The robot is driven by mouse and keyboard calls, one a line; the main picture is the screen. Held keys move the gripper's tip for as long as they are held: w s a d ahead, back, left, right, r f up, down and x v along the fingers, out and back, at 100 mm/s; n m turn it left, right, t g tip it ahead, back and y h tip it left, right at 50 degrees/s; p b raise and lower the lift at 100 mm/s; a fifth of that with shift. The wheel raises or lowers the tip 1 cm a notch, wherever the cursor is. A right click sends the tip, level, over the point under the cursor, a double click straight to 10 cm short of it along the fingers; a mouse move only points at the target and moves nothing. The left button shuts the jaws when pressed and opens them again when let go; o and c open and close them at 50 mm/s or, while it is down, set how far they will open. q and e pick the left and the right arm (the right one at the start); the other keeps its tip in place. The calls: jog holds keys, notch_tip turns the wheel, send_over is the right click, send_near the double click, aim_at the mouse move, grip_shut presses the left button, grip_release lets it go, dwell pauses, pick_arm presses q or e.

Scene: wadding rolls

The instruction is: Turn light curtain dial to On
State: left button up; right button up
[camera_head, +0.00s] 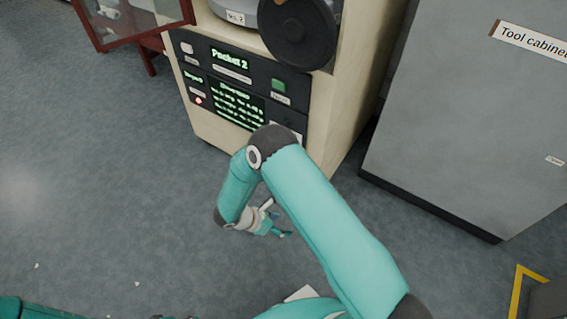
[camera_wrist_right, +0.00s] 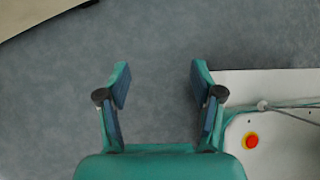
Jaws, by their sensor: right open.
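The machine's dark control panel (camera_head: 238,88) is on the front of a beige cabinet (camera_head: 338,110). It has lit green text, a green button (camera_head: 278,86), a pale knob or button (camera_head: 187,47) and a small red light (camera_head: 198,100). I cannot make out a light curtain dial; my right arm covers the panel's lower right corner. My right gripper (camera_head: 276,219) hangs low over the floor in front of the cabinet, apart from the panel. In the right wrist view the right gripper (camera_wrist_right: 161,76) is open and empty, with floor between its fingers. My left gripper is out of view.
A grey tool cabinet (camera_head: 460,110) stands to the right. A red-framed clear panel (camera_head: 130,18) juts out at the upper left. A large dark disc (camera_head: 298,32) sits above the control panel. Yellow floor marking (camera_head: 518,290) lies lower right. The floor (camera_head: 100,170) at left is largely clear.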

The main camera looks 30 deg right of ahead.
jog(key=w+d+f+n+t+h+b, duration=0.1)
jog(key=w+t+h+b, duration=0.15)
jog(key=w, duration=0.25)
jog(key=w+d+f+n+t+h+b, duration=0.2)
jog(key=w+b, duration=0.1)
jog(key=w, duration=0.2)
jog(key=w+a+r+n+t+h+b, duration=0.1)
jog(key=w+a+r+t+h+b, duration=0.1)
jog(key=w+r+t+h+b, duration=0.45)
pick_arm(q)
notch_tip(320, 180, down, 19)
jog(key=b, duration=0.4)
pick_arm(e)
jog(key=w+d+g+y, duration=0.1)
jog(key=w+d, duration=0.3)
jog(key=d, duration=0.3)
jog(key=w+d+g+y, duration=0.1)
jog(key=w+d, duration=0.2)
jog(key=d, duration=0.5)
jog(key=shift+w+d+f, duration=0.25)
jog(key=shift+w+d, duration=0.05)
jog(key=shift+w, duration=0.1)
